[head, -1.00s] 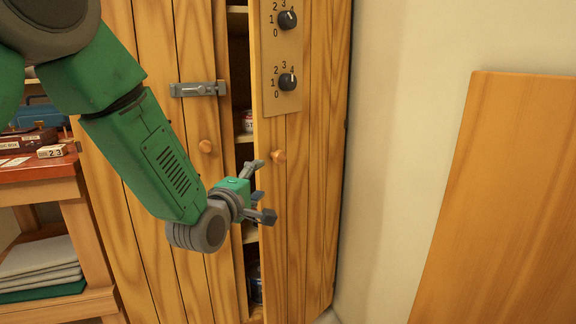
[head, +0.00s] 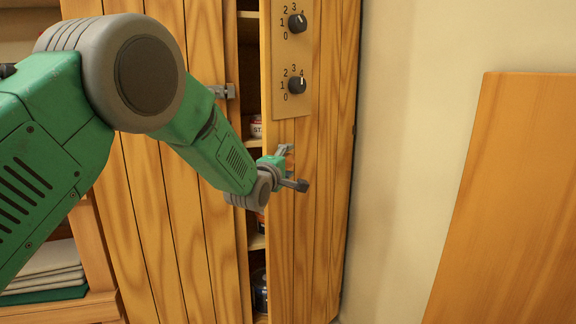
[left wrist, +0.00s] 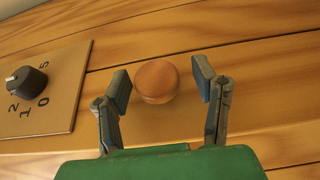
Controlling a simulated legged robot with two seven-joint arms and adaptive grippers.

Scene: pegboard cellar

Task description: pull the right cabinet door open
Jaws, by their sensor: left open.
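The right cabinet door (head: 322,215) is wooden and stands ajar, with a dark gap along its left edge. My left gripper (head: 296,167) is in front of this door, below the dial panel. In the left wrist view the round wooden knob (left wrist: 156,80) of the door lies between the two open fingers of the left gripper (left wrist: 162,88). In the head view the knob is hidden behind the gripper. My right gripper is not in view.
A panel with two dials (head: 291,60) is on the right door; a dial also shows in the left wrist view (left wrist: 27,81). The left door (head: 180,215) looks closed, with a metal latch (head: 229,91). A wooden board (head: 510,200) leans against the wall at right.

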